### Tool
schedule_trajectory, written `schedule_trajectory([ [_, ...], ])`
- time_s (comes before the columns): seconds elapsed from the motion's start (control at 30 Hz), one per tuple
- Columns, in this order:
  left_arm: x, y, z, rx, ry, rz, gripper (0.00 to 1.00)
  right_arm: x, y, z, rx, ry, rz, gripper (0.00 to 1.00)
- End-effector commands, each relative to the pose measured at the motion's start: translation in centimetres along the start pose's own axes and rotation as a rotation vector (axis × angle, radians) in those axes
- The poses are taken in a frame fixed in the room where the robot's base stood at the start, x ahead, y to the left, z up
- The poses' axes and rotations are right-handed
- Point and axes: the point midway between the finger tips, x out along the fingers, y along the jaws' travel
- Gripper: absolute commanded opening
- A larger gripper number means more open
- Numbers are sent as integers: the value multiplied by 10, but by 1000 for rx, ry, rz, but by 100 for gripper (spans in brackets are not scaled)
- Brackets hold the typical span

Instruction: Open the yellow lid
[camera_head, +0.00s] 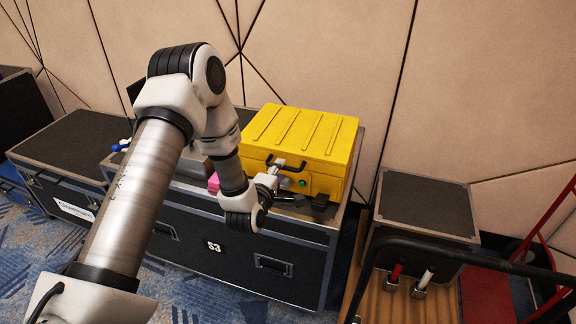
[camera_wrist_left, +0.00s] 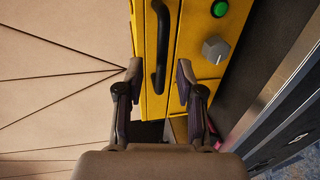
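The yellow lid (camera_head: 300,132) is the ribbed top of a yellow box (camera_head: 324,186) standing on a black case, and it looks shut. A black handle (camera_head: 291,167) is on the box's front; it also shows in the left wrist view as a black bar handle (camera_wrist_left: 160,50). My left gripper (camera_head: 279,170) is at the front of the box by the handle, partly hidden by its own wrist. In the left wrist view the gripper (camera_wrist_left: 159,72) is open, with the handle lined up between its fingers; contact cannot be told. My right gripper is not in view.
A green button (camera_head: 302,183) and a grey knob (camera_wrist_left: 214,49) sit on the box front. The black case (camera_head: 215,246) is below, with a pink item (camera_head: 213,182) on it. A trolley with a black rail (camera_head: 446,252) and a dark box (camera_head: 426,203) stand right. The wall is close behind.

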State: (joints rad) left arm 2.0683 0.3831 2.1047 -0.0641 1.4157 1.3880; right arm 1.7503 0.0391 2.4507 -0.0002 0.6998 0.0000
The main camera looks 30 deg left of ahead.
Motion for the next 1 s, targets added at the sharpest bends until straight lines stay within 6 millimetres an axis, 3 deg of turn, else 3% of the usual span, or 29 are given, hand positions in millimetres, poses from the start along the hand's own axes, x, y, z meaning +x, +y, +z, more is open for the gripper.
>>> schedule_trajectory([
  [0.2, 29, -1, 0, 2, -1, -2, 37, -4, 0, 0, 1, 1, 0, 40],
  [0.43, 31, -1, 0, 1, -1, -2, 37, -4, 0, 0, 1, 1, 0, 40],
  [0.47, 31, -1, 0, 1, -1, -2, 30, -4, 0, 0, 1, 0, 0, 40],
  [0.53, 31, -1, 0, 1, -1, -3, 5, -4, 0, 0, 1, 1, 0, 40],
  [0.57, 31, -1, 0, 1, -1, -3, 0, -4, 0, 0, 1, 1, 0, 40],
  [0.83, 30, 1, 0, 2, -1, -6, 0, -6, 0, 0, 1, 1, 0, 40],
  [1.0, 30, 14, 0, 2, 1, -31, 0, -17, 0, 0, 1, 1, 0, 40],
])
